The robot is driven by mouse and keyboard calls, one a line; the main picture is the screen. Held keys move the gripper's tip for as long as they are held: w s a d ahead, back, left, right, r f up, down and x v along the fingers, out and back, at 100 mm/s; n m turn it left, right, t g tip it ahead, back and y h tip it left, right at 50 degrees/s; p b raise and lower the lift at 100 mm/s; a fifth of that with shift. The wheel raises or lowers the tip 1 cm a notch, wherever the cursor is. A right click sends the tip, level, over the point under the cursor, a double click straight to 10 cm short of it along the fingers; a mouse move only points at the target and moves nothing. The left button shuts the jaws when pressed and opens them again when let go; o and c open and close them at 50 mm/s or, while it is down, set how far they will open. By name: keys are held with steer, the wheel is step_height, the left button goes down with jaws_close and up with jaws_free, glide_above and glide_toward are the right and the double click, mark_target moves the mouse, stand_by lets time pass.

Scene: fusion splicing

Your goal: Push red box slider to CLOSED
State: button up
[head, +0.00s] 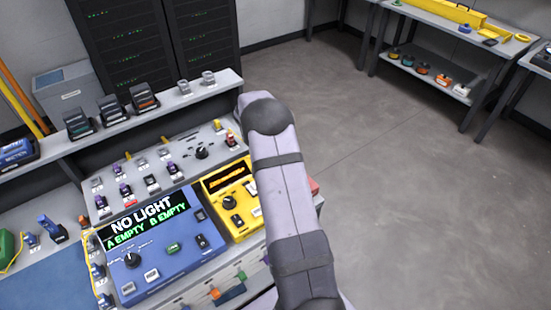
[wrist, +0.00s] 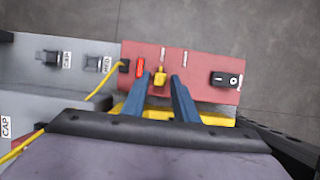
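The red box (wrist: 205,68) lies ahead of my gripper in the wrist view, and a small corner of it (head: 314,186) shows beside my arm in the head view. Its yellow slider knob (wrist: 160,77) sits left of the box's middle, near the left of two small white labels too small to read. My gripper (wrist: 162,79) is open, one blue-grey finger on each side of the knob, with gaps visible. I cannot tell whether the fingers are low enough to touch it. In the head view my arm hides the gripper and most of the box.
On the red box are a black rocker switch (wrist: 225,79), a bright red part (wrist: 140,67) and a black plug with a yellow cable (wrist: 103,82). The blue unit (head: 160,240) reads NO LIGHT, A EMPTY, B EMPTY. A yellow unit (head: 228,205) stands between it and my arm.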

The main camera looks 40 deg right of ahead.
jaws_close()
steer(key=shift+s, duration=2.2)
steer(key=shift+o, duration=1.8)
jaws_free()
steer(key=shift+s, duration=0.1)
steer(key=b+v, duration=0.1)
steer(key=v, duration=0.6)
steer(key=shift+r, duration=0.15)
